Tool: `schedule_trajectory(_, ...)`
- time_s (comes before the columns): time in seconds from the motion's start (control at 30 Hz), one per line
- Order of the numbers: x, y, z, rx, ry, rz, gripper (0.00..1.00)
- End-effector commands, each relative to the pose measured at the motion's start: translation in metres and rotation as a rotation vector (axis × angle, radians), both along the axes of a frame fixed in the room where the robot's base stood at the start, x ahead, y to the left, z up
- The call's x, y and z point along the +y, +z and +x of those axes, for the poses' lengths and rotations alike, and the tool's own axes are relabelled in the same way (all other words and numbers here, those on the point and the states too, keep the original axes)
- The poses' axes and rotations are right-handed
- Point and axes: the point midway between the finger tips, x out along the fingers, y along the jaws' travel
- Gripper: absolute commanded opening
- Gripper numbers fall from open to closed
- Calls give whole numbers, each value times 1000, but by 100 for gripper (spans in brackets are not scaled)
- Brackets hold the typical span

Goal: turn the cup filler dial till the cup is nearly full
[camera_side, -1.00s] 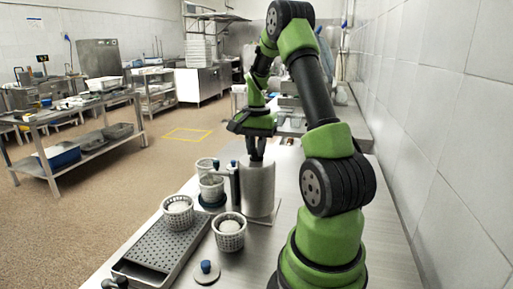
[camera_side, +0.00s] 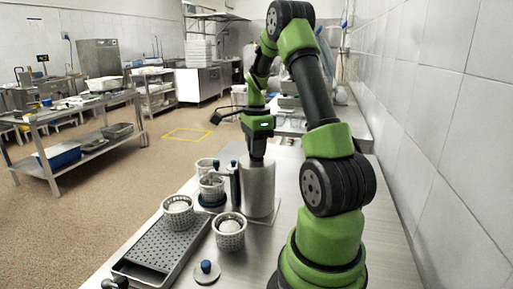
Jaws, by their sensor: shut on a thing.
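The cup filler is an upright metal cylinder (camera_side: 257,188) on a plate. My gripper (camera_side: 256,160) points straight down at its top, shut on the dial, which the fingers mostly hide. A white perforated cup (camera_side: 211,187) stands left of the cylinder on a dark blue round base (camera_side: 211,202), next to a dark upright post (camera_side: 235,183). Something pale shows inside this cup, but its fill level is too small to judge.
Two perforated baskets with white contents stand in front, one (camera_side: 178,211) on the perforated drain tray (camera_side: 165,250), one (camera_side: 229,233) beside it. Another pale cup (camera_side: 204,166) stands behind. A blue-knobbed disc lid (camera_side: 206,271) lies in front. A tiled wall (camera_side: 440,140) borders the right.

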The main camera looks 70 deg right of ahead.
Motion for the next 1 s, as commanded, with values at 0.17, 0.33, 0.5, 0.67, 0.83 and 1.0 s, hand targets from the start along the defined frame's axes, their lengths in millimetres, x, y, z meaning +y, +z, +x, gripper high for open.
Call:
schedule_trajectory(0.17, -1, 1, -1, -1, -78, -6, 0)
schedule_trajectory(0.33, -1, 1, -1, -1, -119, -6, 0)
schedule_trajectory(0.5, -2, 2, -1, -1, -135, -6, 0)
schedule_trajectory(0.67, -2, 2, -1, -1, -137, -6, 0)
schedule_trajectory(0.83, -2, 2, -1, 0, -136, -6, 0)
schedule_trajectory(1.0, -1, 1, -1, 0, -136, -4, 43)
